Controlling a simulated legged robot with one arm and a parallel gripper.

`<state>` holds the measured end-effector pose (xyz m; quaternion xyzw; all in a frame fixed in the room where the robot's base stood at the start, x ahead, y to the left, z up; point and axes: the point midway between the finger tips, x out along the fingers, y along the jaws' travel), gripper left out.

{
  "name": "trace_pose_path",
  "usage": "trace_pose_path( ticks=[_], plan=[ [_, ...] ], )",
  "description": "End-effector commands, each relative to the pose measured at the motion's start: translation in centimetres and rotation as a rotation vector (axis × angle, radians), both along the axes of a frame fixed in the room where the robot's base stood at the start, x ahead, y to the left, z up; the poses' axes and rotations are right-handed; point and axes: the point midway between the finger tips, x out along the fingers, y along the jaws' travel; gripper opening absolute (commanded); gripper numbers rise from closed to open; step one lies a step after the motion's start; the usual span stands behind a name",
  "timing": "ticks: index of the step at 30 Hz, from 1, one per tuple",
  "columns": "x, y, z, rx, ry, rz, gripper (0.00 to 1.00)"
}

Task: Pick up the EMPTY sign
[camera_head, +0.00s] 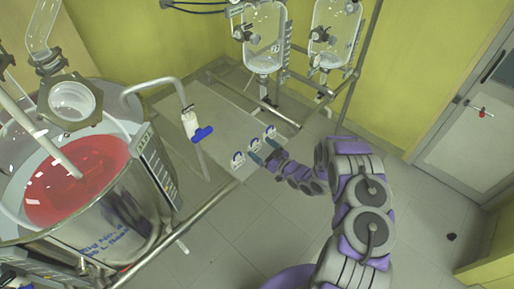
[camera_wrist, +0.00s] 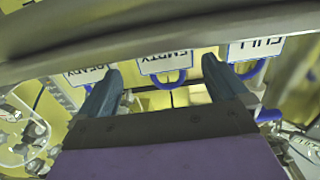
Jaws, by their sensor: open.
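The EMPTY sign (camera_wrist: 167,61) is a white plate with dark lettering and a blue loop, between two similar signs in the wrist view. Its lettering appears upside down there. In the head view, the middle small white sign (camera_head: 254,145) sits at the edge of a grey panel. My gripper (camera_wrist: 161,68) is open, its two dark blue-grey fingers spread on either side of the EMPTY sign's blue loop. No contact with the sign is clear. In the head view my gripper (camera_head: 263,152) is close to the row of signs and looks small.
A READY sign (camera_wrist: 90,74) and a FULL sign (camera_wrist: 256,47) flank it closely. A grey bar (camera_wrist: 150,38) crosses the wrist view. A steel vessel (camera_head: 120,218) with red liquid stands left; glass reactors (camera_head: 265,38) stand behind. Floor at right is mostly clear.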

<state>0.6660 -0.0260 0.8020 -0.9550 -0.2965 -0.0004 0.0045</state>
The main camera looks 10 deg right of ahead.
Motion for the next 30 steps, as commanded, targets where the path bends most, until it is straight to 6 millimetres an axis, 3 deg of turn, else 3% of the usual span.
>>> trace_pose_path(
  ticks=[8,15,30],
  plan=[
    [3.3,2.4,0.0,-0.002,-0.005,0.004,1.00],
    [3.5,1.9,0.0,0.003,-0.003,0.001,1.00],
    [3.5,2.4,0.0,-0.002,-0.002,0.002,0.53]
  ],
)
